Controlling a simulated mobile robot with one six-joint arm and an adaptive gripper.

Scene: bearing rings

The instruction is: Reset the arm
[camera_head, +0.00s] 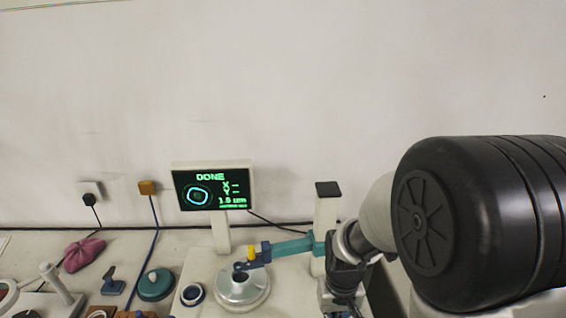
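My arm comes in from the right, and my gripper (343,298) hangs at the bottom edge, just right of the measuring stand. Its fingers are not clear, so I cannot tell whether it is open or shut or holds anything. A teal swing arm (291,247) reaches left from a cream post (326,211) with a black cap. Its blue end, with a yellow piece (251,253), is over the silver round turntable (242,291). A small dark opening or ring shows at the turntable's centre. The display (213,190) reads "DONE" with a ring outline and figures.
A dark blue and white ring (192,294) lies left of the turntable. Further left are a teal round pot (156,285), a blue lever-like piece (112,281), a pink cloth bag (84,254) and a white post (61,284). Cables run along the wall.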

